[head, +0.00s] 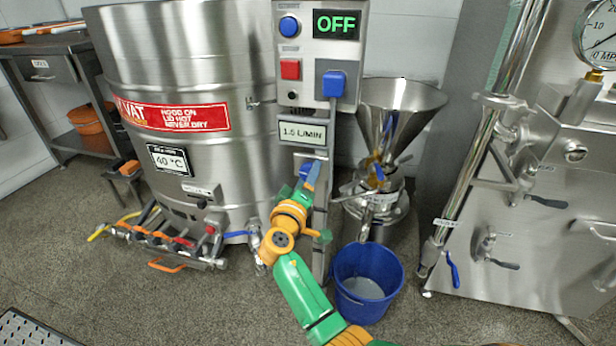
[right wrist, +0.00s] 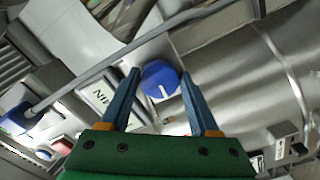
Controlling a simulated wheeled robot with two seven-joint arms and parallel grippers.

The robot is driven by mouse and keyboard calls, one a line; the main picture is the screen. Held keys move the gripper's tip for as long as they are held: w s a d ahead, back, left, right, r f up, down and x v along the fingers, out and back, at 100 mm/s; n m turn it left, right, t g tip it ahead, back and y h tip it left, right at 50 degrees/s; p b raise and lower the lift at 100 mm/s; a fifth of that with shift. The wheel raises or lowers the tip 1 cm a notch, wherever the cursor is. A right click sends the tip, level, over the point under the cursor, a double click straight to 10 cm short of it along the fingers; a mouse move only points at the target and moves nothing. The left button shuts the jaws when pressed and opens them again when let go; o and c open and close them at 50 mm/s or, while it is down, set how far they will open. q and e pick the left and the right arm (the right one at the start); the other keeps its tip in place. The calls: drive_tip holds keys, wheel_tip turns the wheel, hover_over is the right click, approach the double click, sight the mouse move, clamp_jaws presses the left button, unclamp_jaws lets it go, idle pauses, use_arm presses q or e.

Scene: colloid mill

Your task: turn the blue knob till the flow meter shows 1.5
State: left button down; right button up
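The blue knob (head: 304,171) is on the front of the control post, partly hidden behind my right gripper (head: 312,177). In the right wrist view the round blue knob (right wrist: 157,75), with a white pointer line, sits between my two blue fingers. The fingers are spread, one on each side of it, with a small gap showing. My left gripper is in neither view.
A steel vat (head: 190,60) stands left, a steel funnel (head: 400,105) right. A blue bucket (head: 367,283) stands on the floor beside my right arm.

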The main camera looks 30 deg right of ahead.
drive_tip(key=o, duration=0.3)
use_arm(q)
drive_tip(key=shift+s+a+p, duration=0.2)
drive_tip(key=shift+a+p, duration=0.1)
drive_tip(key=shift+p, duration=0.1)
use_arm(e)
drive_tip(key=v, duration=0.7)
drive_tip(key=shift+s, duration=0.1)
